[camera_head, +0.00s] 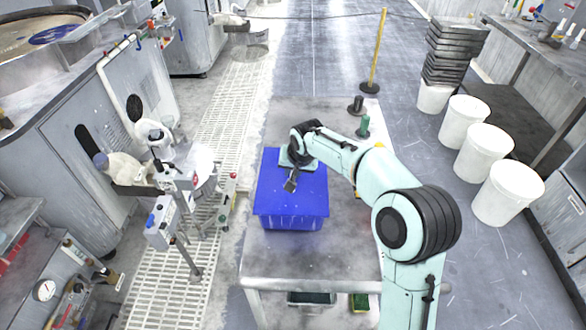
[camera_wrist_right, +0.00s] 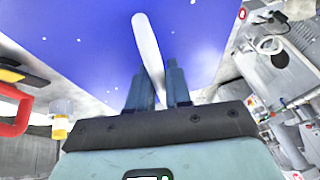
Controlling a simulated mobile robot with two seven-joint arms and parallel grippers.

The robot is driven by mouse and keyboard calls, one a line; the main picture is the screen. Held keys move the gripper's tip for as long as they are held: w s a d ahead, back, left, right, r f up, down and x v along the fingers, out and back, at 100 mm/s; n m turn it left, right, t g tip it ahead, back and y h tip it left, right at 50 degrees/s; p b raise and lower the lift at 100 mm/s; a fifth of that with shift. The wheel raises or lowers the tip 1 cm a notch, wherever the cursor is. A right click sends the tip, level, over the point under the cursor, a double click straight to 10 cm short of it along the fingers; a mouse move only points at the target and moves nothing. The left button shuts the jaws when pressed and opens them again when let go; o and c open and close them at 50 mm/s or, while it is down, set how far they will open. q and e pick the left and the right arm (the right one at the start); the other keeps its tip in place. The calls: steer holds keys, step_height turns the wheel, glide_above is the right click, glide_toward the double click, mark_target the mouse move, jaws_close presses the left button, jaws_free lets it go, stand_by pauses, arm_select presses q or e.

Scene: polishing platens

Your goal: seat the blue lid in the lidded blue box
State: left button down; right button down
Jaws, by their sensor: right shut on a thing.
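The blue lid (camera_head: 308,196) is a flat, speckled blue panel lying over the blue box (camera_head: 291,223), whose front wall shows below the lid's near edge. My right gripper (camera_head: 290,186) is above the lid, reaching in from the right. In the right wrist view, my right gripper (camera_wrist_right: 159,80) is shut on a pale bar-like handle (camera_wrist_right: 147,42) that stands out against the blue lid (camera_wrist_right: 90,45). Whether the lid rests flush on the rim or sits slightly above it cannot be told. The box's inside is hidden. My left gripper is not in view.
The box stands on a grey metal table (camera_head: 345,262). A dark cylinder (camera_head: 356,106) and a green bottle (camera_head: 362,126) stand at its far right. White buckets (camera_head: 483,152) line the floor at right. A polishing machine (camera_head: 172,200) stands at left.

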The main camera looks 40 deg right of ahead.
steer(key=c, duration=1)
jaws_free()
steer(key=v, duration=1.3)
steer(key=shift+s+a+r+p, duration=0.1)
steer(key=shift+p, duration=0.25)
